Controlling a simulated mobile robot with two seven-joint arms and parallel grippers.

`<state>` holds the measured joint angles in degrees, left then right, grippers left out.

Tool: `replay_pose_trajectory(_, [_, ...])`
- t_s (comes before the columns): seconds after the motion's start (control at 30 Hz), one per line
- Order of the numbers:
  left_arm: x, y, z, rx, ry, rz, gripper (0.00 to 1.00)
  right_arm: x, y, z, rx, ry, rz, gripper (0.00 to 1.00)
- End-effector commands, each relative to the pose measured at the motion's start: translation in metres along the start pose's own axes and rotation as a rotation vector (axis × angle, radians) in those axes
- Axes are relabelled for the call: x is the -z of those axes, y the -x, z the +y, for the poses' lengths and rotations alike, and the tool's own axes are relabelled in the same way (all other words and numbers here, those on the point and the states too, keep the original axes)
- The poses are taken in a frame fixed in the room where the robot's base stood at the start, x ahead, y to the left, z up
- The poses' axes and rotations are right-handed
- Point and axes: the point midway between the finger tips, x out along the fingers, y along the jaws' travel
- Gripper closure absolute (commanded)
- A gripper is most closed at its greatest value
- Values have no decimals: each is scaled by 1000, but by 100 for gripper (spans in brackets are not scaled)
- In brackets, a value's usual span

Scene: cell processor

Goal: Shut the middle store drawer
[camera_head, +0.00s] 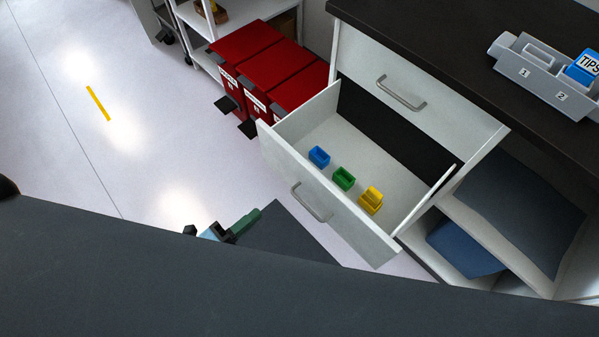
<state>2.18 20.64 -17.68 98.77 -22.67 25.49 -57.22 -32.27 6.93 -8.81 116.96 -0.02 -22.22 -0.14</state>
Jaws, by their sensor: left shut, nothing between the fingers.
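The middle store drawer (330,205) is pulled well out of the white cabinet, below a closed upper drawer (395,88). Its front panel carries a grey bar handle (311,203). Inside lie a blue bin (319,156), a green bin (344,178) and a yellow bin (371,200). My left gripper (240,225) is low and to the left of the drawer front, apart from it. It is shut and empty, partly hidden by my own dark body at the bottom. My right gripper is not in view.
Red bins (251,66) with black pedals stand left of the cabinet, close to the drawer's left end. An open shelf with a blue item (464,249) is at the right. A grey tip holder (540,68) is on the dark counter (455,55). Floor at the left is clear.

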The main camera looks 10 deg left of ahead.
Motion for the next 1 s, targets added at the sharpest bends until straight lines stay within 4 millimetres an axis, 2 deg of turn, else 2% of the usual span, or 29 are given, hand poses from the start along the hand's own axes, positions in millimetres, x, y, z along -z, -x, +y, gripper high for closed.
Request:
replay_pose_trajectory(0.1, [0,-4,-5,19,-53,24,100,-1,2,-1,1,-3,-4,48])
replay_pose_trajectory(0.37, [0,-12,-5,21,-52,22,100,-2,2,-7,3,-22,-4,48])
replay_pose_trajectory(0.47, [0,-25,-6,23,-51,23,100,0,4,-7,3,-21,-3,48])
replay_pose_trajectory(1.0, [2,-120,-8,21,-48,21,100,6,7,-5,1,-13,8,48])
